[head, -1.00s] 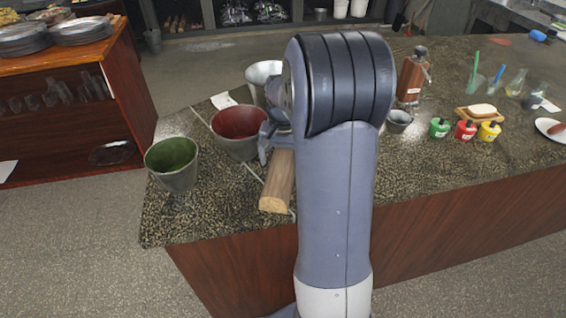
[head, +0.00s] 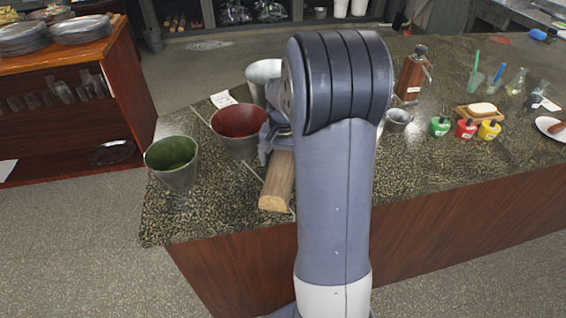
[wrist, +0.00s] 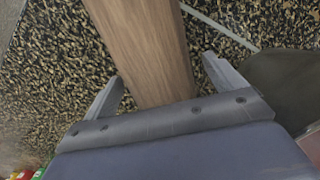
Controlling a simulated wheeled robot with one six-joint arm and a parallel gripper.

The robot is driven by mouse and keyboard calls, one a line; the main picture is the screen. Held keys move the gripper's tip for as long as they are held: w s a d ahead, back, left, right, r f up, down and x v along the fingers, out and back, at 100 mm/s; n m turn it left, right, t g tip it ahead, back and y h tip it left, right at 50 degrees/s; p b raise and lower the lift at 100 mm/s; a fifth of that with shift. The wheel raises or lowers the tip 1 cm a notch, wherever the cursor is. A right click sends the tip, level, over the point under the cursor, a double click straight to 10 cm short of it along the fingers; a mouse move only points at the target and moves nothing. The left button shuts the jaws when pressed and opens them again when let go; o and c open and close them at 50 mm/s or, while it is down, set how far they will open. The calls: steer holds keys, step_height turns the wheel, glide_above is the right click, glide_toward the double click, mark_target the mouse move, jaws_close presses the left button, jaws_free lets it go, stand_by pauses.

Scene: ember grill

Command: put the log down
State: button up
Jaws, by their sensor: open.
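A brown wooden log (head: 277,184) lies on the speckled counter (head: 215,215), its pale cut end toward the counter's front edge. My gripper (head: 266,148) is low over the log's far part, beside the red-lined bucket, and my arm hides some of it. In the wrist view the log (wrist: 148,45) runs between the two spread fingers of my gripper (wrist: 158,88). A gap shows between the log and each finger, so the gripper is open around it. The log's far end is hidden.
A red-lined bucket (head: 238,148) stands close left of my gripper, with a green-lined bucket (head: 172,178) farther left. A pale metal bucket (head: 262,70) is behind. Bottles, including a green one (head: 439,127), stand on the right. Counter left of the log is clear.

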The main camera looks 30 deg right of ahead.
mark_target(283, 153)
steer(key=c, duration=1.8)
step_height(283, 153, up, 19)
steer(key=shift+f, duration=0.15)
